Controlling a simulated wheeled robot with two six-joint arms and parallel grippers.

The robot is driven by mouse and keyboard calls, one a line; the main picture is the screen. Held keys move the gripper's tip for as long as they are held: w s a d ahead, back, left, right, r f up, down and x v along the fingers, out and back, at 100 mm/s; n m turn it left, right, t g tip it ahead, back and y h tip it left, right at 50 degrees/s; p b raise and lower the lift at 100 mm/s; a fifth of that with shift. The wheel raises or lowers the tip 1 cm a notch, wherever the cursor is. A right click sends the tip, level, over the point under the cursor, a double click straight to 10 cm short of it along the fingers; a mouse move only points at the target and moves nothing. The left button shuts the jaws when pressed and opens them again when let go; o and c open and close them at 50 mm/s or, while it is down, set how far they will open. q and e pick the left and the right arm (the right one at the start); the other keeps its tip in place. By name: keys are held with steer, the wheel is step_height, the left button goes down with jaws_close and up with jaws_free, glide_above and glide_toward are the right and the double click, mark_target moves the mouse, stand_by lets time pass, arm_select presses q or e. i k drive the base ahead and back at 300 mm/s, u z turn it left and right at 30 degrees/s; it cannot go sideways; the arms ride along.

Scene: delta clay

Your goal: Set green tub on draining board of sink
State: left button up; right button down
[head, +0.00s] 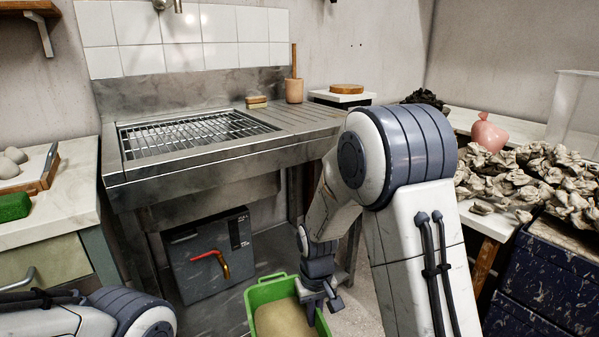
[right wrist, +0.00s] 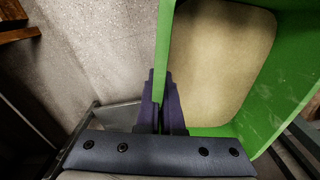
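The green tub (head: 252,297) is low at the bottom of the head view, below the sink's front edge. It holds flat beige contents. My right gripper (head: 322,301) is at its right wall. In the right wrist view the fingers (right wrist: 163,100) are close together on the wall of the tub (right wrist: 211,131). I cannot tell whether the tub hangs or rests on something. The sink's draining board (head: 300,116) is the grooved steel surface right of the rack-covered basin (head: 195,133). My left gripper is out of view; only part of that arm shows.
A sponge or brush (head: 257,102) and a pinkish pot with a stick (head: 295,91) stand behind the draining board. Its grooved surface looks clear. A grey box with a red-handled pipe (head: 210,257) is under the sink.

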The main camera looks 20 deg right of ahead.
mark_target(306, 114)
steer(key=u, duration=2.65)
steer(key=k, duration=1.25)
steer(key=z, duration=2.4)
steer(key=i, duration=1)
steer(key=z, duration=0.05)
